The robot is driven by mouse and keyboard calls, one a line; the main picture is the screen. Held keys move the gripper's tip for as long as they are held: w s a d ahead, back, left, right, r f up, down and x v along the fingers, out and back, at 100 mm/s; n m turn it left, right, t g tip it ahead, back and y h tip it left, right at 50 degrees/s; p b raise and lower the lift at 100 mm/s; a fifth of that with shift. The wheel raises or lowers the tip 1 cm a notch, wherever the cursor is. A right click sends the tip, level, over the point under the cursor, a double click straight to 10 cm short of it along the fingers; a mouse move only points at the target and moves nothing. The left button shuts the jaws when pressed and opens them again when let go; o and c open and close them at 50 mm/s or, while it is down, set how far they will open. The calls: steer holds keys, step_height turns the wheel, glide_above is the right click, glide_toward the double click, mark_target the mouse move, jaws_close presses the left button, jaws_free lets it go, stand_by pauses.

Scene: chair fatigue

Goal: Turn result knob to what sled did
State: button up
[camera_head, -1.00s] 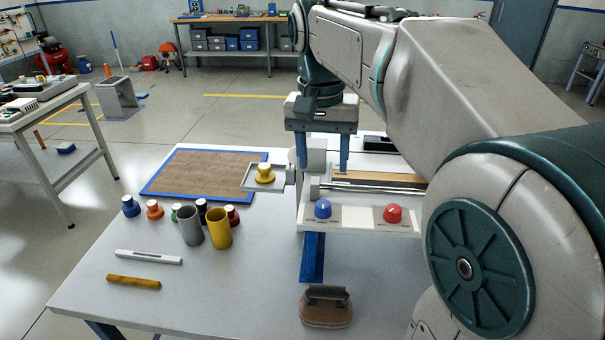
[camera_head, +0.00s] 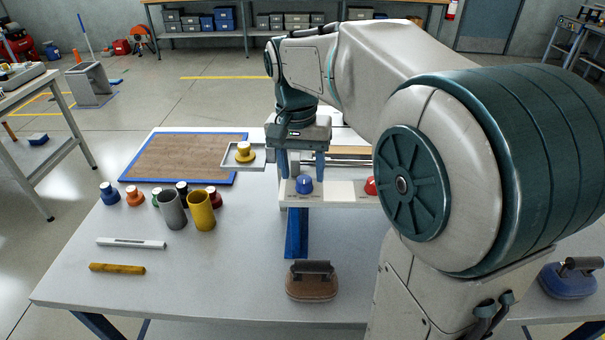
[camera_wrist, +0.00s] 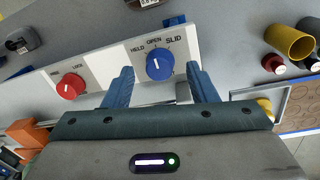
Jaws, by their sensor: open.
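The result knob appears to be the blue knob (camera_head: 304,184) on the white front panel; in the wrist view the blue knob (camera_wrist: 159,65) sits among the labels HELD, OPEN and SLID. Its white mark looks turned toward OPEN. My gripper (camera_head: 301,170) is open just above and behind this knob in the head view. In the wrist view my gripper (camera_wrist: 159,74) has one blue finger on each side of the knob, with gaps; contact cannot be told. The likely sled, a grey tray (camera_head: 230,163) carrying a yellow weight (camera_head: 244,152), stands left of the panel.
A red knob (camera_wrist: 70,86) with a LOCK label is on the same panel. A grey cup (camera_head: 173,210), a yellow cup (camera_head: 201,211) and several coloured weights stand to the left. A brown-based handled block (camera_head: 312,284) lies at the front. The brown board (camera_head: 180,158) is bare.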

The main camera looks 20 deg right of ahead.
steer(key=shift+f, duration=0.9)
steer(key=shift+c, duration=0.3)
steer(key=c, duration=0.9)
steer(key=shift+n, duration=0.4)
steer(key=n, duration=0.3)
steer(key=shift+d+n, duration=0.1)
steer(key=shift+n, duration=0.2)
steer(key=shift+s+n+t, duration=0.1)
steer(key=shift+n+t, duration=0.2)
steer(key=shift+n, duration=1.9)
